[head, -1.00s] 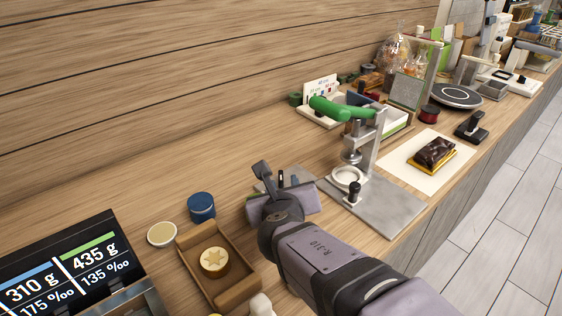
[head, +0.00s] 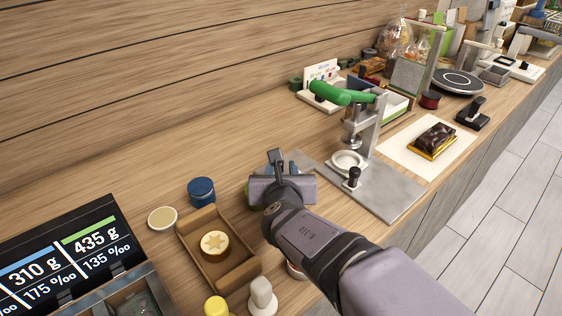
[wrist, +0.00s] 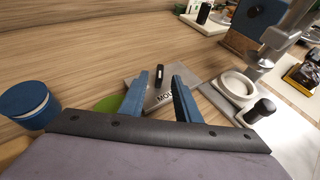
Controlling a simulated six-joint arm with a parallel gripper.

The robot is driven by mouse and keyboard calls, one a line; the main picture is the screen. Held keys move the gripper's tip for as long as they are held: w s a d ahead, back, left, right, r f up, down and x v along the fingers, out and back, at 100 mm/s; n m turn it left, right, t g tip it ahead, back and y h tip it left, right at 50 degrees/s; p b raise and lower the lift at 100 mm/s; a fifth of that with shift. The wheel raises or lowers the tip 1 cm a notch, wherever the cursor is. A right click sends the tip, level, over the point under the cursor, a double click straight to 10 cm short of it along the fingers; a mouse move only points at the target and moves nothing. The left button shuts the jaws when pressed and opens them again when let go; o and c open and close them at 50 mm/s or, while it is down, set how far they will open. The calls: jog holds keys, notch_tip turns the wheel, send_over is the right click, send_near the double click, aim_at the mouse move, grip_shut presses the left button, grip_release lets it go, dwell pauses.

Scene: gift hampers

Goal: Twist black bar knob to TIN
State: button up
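The black bar knob (wrist: 159,75) stands on a grey plate (wrist: 135,82) in the wrist view. Part of a word, reading like "MOU", shows on the plate near it; I cannot read TIN. My gripper (wrist: 160,88) is open, its two blue fingers pointing toward the knob with the knob seen between and beyond the tips. I see no contact.
A press with a green handle (head: 342,94) and grey base (head: 392,197) stands close to the right, with a black-topped post (head: 354,175) at its front. A blue tin (head: 201,191), wooden tray (head: 232,283) and scale display (head: 68,262) lie left. A green disc (wrist: 105,103) is partly hidden.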

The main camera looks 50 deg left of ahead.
jog(key=shift+p+x, duration=0.45)
jog(key=shift+x, duration=1.95)
jog(key=shift+c, duration=0.6)
grip_shut()
